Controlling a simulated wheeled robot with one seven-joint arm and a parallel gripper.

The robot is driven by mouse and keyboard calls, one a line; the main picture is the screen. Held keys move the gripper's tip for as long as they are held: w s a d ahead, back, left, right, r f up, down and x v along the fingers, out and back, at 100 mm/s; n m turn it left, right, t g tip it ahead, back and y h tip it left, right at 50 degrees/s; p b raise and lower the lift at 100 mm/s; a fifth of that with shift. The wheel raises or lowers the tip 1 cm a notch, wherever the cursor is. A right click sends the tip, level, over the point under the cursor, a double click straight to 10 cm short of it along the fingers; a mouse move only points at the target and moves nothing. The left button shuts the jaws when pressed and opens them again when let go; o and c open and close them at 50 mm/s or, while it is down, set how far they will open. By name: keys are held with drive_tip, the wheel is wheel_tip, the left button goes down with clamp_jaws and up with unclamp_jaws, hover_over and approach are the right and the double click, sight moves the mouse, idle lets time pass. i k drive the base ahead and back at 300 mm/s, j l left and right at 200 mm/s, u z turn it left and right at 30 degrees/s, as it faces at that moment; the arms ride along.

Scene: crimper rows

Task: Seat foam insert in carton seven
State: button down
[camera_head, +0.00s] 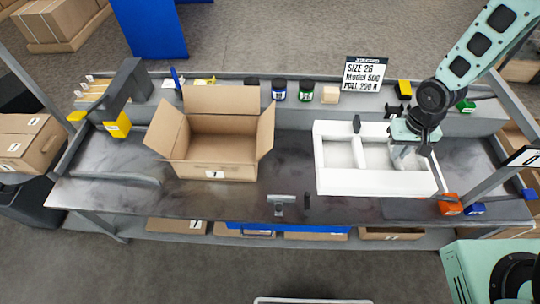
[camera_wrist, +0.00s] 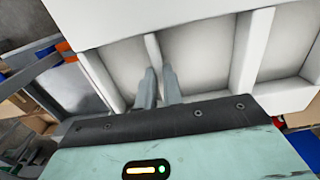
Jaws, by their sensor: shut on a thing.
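The carton marked 7 (camera_head: 214,174) stands upright on the bench left of centre, its flaps spread open and its visible inside empty. The white foam insert (camera_head: 375,186), a tray-like block with several compartments, is on the right side of the bench. I cannot tell whether it rests on the top or is slightly raised. My gripper (camera_head: 404,152) is over the insert's right part. In the wrist view my gripper (camera_wrist: 160,86) has its two fingers shut around a thin divider wall of the insert (camera_wrist: 245,50). The fingertips are partly hidden in the head view.
Bottles (camera_head: 306,91) and a sign (camera_head: 366,73) stand along the back edge. A tape tool (camera_head: 281,204) lies at the front edge. Orange (camera_head: 451,204) and blue bins sit front right. A grey post (camera_head: 490,172) rises at right. Bench between carton and insert is clear.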

sight(204, 137)
drive_tip(key=k+j, duration=0.15)
drive_tip(key=j, duration=0.2)
drive_tip(key=k+j, duration=0.1)
drive_tip(key=j, duration=0.25)
drive_tip(key=k+j, duration=0.15)
drive_tip(key=j, duration=0.25)
drive_tip(key=k+j, duration=0.1)
drive_tip(key=j, duration=0.25)
drive_tip(key=k+j, duration=0.15)
drive_tip(key=j, duration=0.2)
drive_tip(key=k+j, duration=0.1)
drive_tip(key=j, duration=0.25)
